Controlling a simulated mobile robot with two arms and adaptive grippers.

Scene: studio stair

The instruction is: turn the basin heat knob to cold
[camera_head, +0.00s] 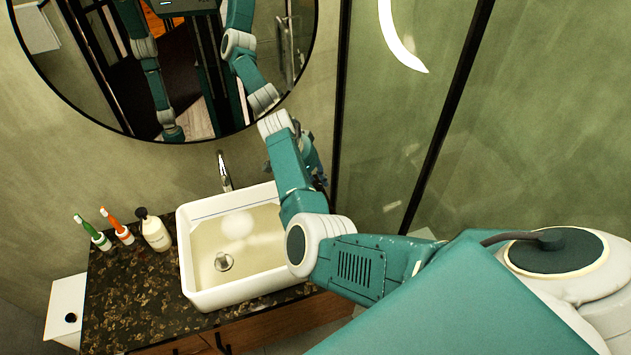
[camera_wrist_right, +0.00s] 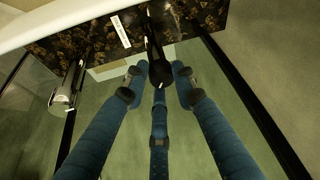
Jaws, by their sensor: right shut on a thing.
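My right gripper (camera_wrist_right: 158,78) points at the dark speckled counter beside the white basin. Its blue fingers are closed around a dark, slim knob or handle (camera_wrist_right: 157,66), which I take to be the heat knob. Its turned position is hard to read. A small white label (camera_wrist_right: 121,31) with dark print, too small to read, lies left of it. In the head view the right gripper (camera_head: 313,165) is at the basin's right rear, partly behind my wrist, and the knob is hidden there. The basin (camera_head: 195,285) is white and square. My left gripper does not show directly.
A chrome tap (camera_head: 224,172) rises behind the basin. A soap bottle (camera_head: 154,232) and two toothbrush holders (camera_head: 124,234) stand on the counter (camera_head: 130,300) at left. A round mirror (camera_head: 60,60) hangs above, reflecting my arms. A glass panel with a black frame (camera_head: 440,140) stands at right.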

